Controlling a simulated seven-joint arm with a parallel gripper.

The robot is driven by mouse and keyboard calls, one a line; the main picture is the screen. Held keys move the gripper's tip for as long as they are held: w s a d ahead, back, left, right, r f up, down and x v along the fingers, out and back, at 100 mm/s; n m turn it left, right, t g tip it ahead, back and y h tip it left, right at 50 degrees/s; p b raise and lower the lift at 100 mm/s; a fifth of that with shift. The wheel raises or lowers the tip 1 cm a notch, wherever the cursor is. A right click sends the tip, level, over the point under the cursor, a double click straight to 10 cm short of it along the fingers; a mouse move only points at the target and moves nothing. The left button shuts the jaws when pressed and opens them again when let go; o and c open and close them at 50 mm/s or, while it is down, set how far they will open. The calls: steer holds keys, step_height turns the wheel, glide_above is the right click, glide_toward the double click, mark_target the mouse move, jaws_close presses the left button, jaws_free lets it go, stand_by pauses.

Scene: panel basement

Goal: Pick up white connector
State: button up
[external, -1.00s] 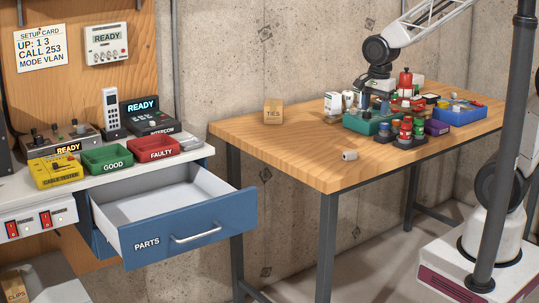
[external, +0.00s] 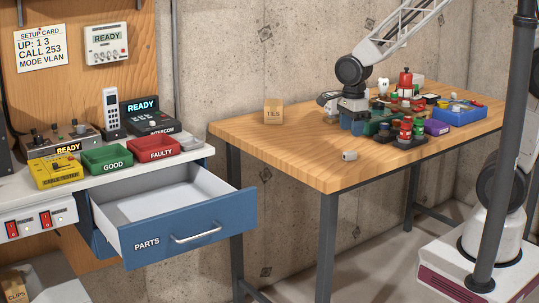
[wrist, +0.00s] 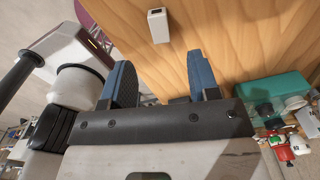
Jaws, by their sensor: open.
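A small white connector (external: 349,155) lies on the wooden table near its front edge. It also shows in the wrist view (wrist: 158,25), at top centre, beyond the fingertips. My gripper (external: 352,128) is above the table, behind the connector and apart from it. In the wrist view, its two blue fingers (wrist: 161,76) are spread with nothing between them. The connector lies roughly in line with the gap between the fingers.
A teal tray (wrist: 275,91) with small parts stands beside my gripper.

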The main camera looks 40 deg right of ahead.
mark_target(352, 152)
steer(key=shift+f, duration=1.25)
steer(key=shift+f, duration=2.65)
steer(key=c, duration=1)
steer(key=shift+r, duration=0.15)
